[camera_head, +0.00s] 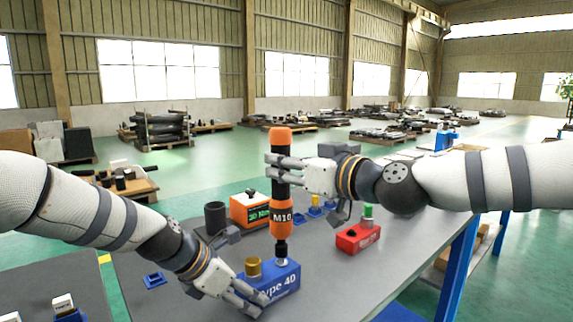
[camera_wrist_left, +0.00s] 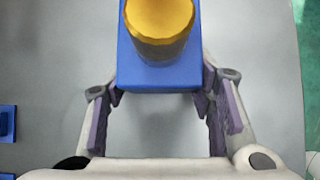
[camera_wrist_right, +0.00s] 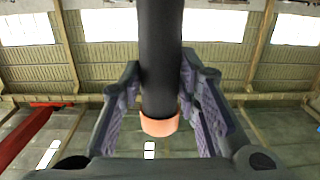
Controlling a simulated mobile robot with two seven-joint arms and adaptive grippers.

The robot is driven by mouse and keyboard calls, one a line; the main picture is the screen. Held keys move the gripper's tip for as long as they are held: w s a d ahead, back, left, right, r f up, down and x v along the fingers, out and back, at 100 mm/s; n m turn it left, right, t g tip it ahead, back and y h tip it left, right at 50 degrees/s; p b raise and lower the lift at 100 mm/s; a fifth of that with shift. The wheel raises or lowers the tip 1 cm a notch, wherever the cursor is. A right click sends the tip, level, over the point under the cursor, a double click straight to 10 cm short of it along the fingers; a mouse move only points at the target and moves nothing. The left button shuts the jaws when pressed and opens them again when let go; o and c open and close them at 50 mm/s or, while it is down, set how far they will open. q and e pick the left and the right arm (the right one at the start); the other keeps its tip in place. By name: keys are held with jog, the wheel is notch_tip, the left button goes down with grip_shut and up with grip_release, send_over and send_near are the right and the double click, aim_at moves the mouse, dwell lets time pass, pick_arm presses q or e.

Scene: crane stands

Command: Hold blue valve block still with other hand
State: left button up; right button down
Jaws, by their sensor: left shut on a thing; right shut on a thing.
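The blue valve block (camera_head: 285,282), marked "ype 40", sits on the grey table with a brass cylinder (camera_head: 253,266) on top. My left gripper (camera_head: 250,298) is shut on the block at its near left end; the left wrist view shows a finger on each side of the blue block (camera_wrist_left: 160,77). My right gripper (camera_head: 285,168) is shut on the black shaft of an upright orange-and-black tool (camera_head: 281,220) marked "M10". The tool's lower tip stands over the block's top fitting and appears to meet it. In the right wrist view the black shaft (camera_wrist_right: 160,60) is between the fingers.
A red block (camera_head: 357,238) with a green cap stands to the right. An orange box (camera_head: 249,210) and a dark cup (camera_head: 215,218) stand behind. A small blue holder (camera_head: 154,280) lies at the left. The table's right front area is clear.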

aim_at(287, 146)
pick_arm(q)
jog(key=shift+r, duration=0.1)
pick_arm(e)
jog(key=shift+f, duration=1)
dwell(3.8)
jog(key=shift+r, duration=2.75)
pick_arm(q)
jog(key=o, duration=1.5)
